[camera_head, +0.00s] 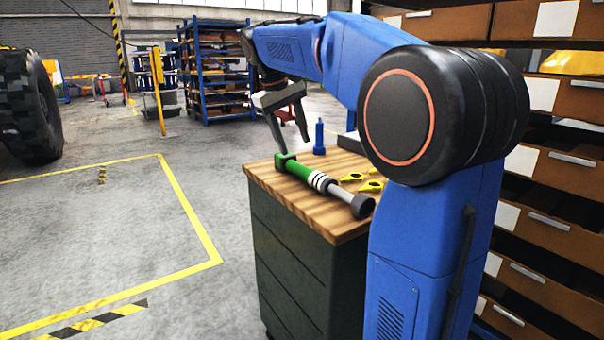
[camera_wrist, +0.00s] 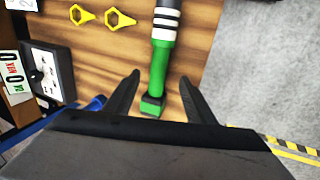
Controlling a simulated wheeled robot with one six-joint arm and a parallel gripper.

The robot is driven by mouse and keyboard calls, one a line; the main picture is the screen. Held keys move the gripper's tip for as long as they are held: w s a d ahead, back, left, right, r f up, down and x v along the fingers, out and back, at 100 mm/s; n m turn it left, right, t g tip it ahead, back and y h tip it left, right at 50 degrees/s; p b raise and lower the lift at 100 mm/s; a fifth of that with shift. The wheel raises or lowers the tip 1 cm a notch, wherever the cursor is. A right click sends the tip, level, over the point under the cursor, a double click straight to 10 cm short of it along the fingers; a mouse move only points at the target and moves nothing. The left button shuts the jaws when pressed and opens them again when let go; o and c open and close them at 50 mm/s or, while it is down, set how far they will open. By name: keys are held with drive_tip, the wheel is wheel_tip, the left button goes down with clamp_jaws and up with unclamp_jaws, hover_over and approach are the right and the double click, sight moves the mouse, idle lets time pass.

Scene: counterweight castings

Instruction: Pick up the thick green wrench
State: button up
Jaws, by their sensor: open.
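The thick green wrench (camera_head: 300,171) lies on the wooden top of a dark green cabinet, with white bands around its middle and a grey end toward the front right. In the wrist view the green wrench (camera_wrist: 159,70) runs between the two fingers, with its green head nearest my gripper. My gripper (camera_head: 288,140) is open and empty, above the head end of the wrench. In the wrist view the fingertips of my gripper (camera_wrist: 160,77) stand apart on either side of the green handle. I cannot tell whether either finger touches it.
Yellow wrenches (camera_head: 370,186) lie beside the green one on the cabinet top (camera_head: 333,222). A blue upright tool (camera_head: 319,138) stands behind. In the wrist view a grey box with a dial (camera_wrist: 45,72) is at the left. Drawer shelving (camera_head: 552,176) stands right; open floor lies left.

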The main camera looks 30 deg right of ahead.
sight(302, 167)
drive_tip(key=shift+x, duration=4.7)
drive_tip(key=shift+w+r, duration=0.1)
drive_tip(key=shift+w, duration=0.05)
clamp_jaws()
